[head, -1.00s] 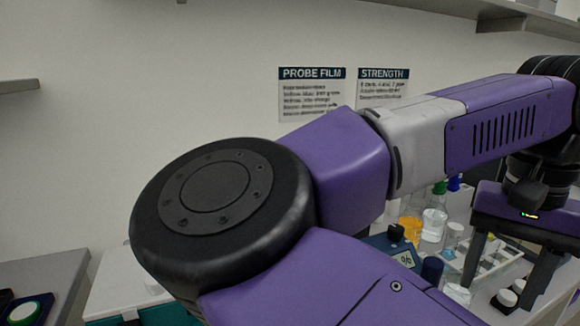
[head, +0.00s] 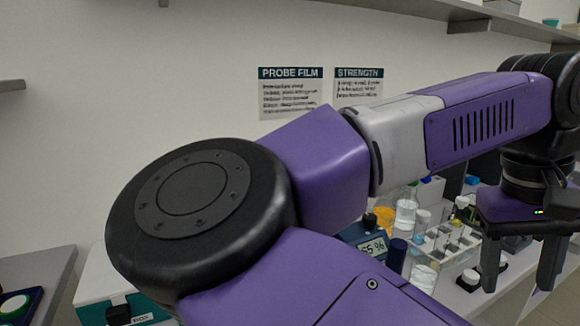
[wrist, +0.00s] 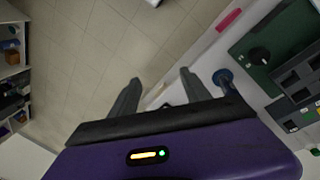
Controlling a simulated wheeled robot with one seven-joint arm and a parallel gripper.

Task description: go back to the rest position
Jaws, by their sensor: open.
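My gripper (head: 518,275) is at the right edge of the head view, at the end of my purple arm, with its fingers pointing down. It is open, with a clear gap between the fingers and nothing held. In the wrist view my gripper (wrist: 157,88) shows its two dark fingers apart, with bare floor and a bench edge beyond them. My arm covers much of the bench in the head view.
A rack of vials (head: 443,250), a flask (head: 405,212) and a meter with a display (head: 372,246) stand on the bench left of my gripper. Two posters (head: 291,93) hang on the wall. Tiled floor (wrist: 110,45) is clear in the wrist view.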

